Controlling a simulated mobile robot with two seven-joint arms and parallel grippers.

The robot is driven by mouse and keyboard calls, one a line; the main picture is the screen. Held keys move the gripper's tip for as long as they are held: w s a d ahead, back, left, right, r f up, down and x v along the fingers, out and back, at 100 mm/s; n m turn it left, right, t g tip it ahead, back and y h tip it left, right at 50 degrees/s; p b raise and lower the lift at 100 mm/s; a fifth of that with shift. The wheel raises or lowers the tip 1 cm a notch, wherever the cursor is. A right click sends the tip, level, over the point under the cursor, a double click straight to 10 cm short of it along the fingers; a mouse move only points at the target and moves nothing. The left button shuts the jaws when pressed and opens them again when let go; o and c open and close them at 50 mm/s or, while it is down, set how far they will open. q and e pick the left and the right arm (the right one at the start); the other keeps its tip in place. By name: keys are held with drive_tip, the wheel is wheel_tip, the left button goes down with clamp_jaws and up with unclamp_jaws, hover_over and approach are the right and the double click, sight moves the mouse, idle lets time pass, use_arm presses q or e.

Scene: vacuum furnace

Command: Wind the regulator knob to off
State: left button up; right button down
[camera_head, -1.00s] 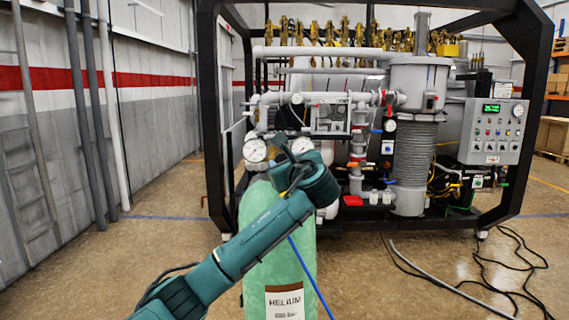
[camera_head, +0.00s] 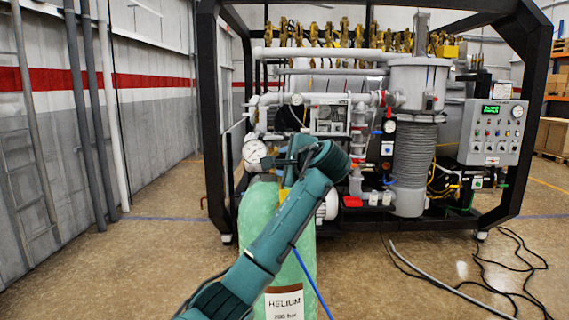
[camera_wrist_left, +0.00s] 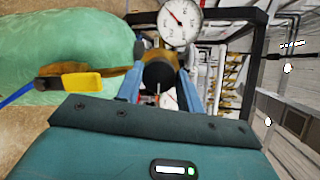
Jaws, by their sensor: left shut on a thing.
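The green helium cylinder (camera_head: 258,222) stands upright in front of me and shows at the left of the left wrist view (camera_wrist_left: 75,45). A round white gauge (camera_head: 254,151) sits above it; a gauge also shows in the wrist view (camera_wrist_left: 180,22). The regulator knob (camera_wrist_left: 159,73) is a dark round piece between the blue fingers of my left gripper (camera_wrist_left: 160,82), which is shut on it. In the head view my own arm hides much of the regulator and the knob. My right gripper is not in view.
The black-framed vacuum furnace (camera_head: 209,120) stands behind the cylinder. Its grey control panel (camera_head: 492,132) is at the right. A blue hose (camera_head: 312,283) runs down beside the cylinder, and black cables (camera_head: 520,260) lie on the floor at right. A yellow tag (camera_wrist_left: 82,82) shows near the cylinder.

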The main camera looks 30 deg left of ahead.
use_arm(q)
drive_tip(key=shift+s+a+n+t+h, duration=0.15)
drive_tip(key=shift+n+h, duration=0.7)
drive_tip(key=shift+n, duration=1.8)
drive_tip(key=shift+w+d+n+t+h, duration=0.1)
drive_tip(key=shift+n+h, duration=0.7)
drive_tip(key=shift+n, duration=1.9)
drive_tip(key=shift+s+a+n+t+h, duration=0.15)
drive_tip(key=shift+n+h, duration=0.7)
drive_tip(key=shift+n, duration=1.8)
drive_tip(key=o, duration=1)
drive_tip(key=b+v, duration=0.3)
drive_tip(key=v, duration=1)
